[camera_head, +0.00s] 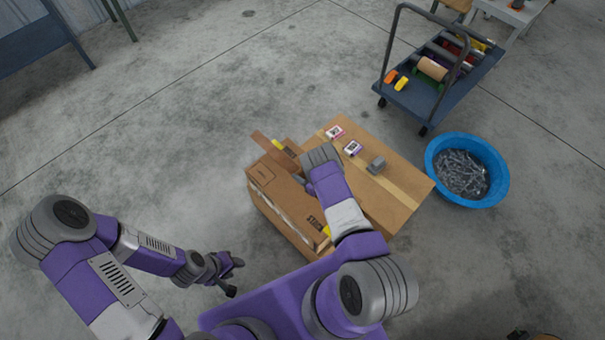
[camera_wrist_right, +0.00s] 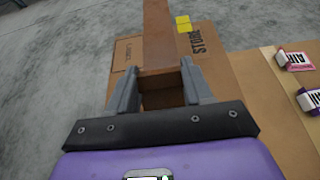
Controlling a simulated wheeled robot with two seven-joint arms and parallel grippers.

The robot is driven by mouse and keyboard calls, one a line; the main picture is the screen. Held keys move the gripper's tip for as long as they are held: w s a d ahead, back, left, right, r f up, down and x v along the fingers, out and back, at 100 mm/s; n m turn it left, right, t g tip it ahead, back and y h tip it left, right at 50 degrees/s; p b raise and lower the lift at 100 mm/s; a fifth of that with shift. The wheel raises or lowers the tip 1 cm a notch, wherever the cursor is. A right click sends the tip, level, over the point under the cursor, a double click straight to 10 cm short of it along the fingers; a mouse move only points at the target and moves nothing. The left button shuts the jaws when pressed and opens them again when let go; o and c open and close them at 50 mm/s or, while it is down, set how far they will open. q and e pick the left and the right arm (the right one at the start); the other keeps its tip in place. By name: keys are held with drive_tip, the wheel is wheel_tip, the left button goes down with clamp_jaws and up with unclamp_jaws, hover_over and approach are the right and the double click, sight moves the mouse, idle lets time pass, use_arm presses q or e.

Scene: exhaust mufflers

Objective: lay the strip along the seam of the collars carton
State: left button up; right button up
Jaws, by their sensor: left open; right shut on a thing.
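The brown cardboard carton (camera_head: 275,199) stands at the centre of the head view, with dark lettering on it. It also shows beyond my right gripper in the right wrist view (camera_wrist_right: 219,68). A brown strip (camera_wrist_right: 158,38) is held between the jaws of my right gripper (camera_wrist_right: 155,88) and reaches away over the carton. In the head view the strip (camera_head: 266,146) shows at the carton's far left end. My right arm hides part of the carton there. My left gripper (camera_head: 237,276) is open and empty, left of the carton and apart from it. I cannot make out the seam clearly.
A wide brown surface (camera_head: 405,178) beside the carton bears small labelled packs (camera_head: 353,148) and a grey block (camera_head: 376,164). A blue tub (camera_head: 432,178) of metal parts stands to its right. A loaded cart (camera_head: 412,105) stands behind.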

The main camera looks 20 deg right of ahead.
drive_tip(key=shift+s, duration=0.15)
drive_tip(key=shift+s+f, duration=0.1)
wheel_tip(320, 180, down, 6)
drive_tip(key=b, duration=0.6)
drive_tip(key=shift+f, duration=0.25)
drive_tip(key=shift+d+f+b, duration=0.1)
drive_tip(key=shift+f+b, duration=0.45)
drive_tip(key=shift+f, duration=0.1)
drive_tip(key=o, duration=1.1)
drive_tip(key=shift+c, duration=0.2)
drive_tip(key=shift+r, duration=0.1)
drive_tip(key=p+v, duration=0.3)
drive_tip(key=v, duration=0.4)
drive_tip(key=shift+s, duration=0.25)
